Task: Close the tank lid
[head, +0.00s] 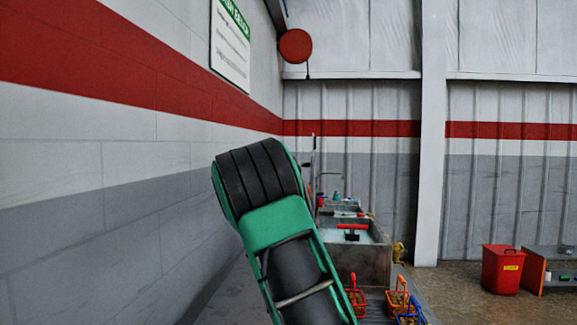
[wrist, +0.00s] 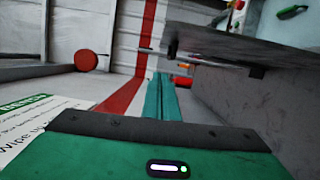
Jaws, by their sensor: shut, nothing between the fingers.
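The grey metal tank (head: 362,265) stands beyond my arm in the head view, open at the top, with its inside showing. Thin upright parts (head: 313,165) rise at its far left; I cannot tell whether they are the lid seen edge-on. In the wrist view, a large grey panel (wrist: 250,95) fills the right side; I cannot tell whether it is the tank wall or the lid. A thin metal bar (wrist: 210,62) runs along its edge. My gripper (wrist: 160,78) is shut and empty, with its tip close to the bar's left end. The head view hides it behind my arm.
A red-handled item (head: 352,227) is at the tank opening. Red (head: 357,297), orange (head: 398,298) and blue baskets stand in front. A wall with a sign (head: 230,45) runs close on the left. A red bin (head: 502,270) and low bench stand right, with open floor between.

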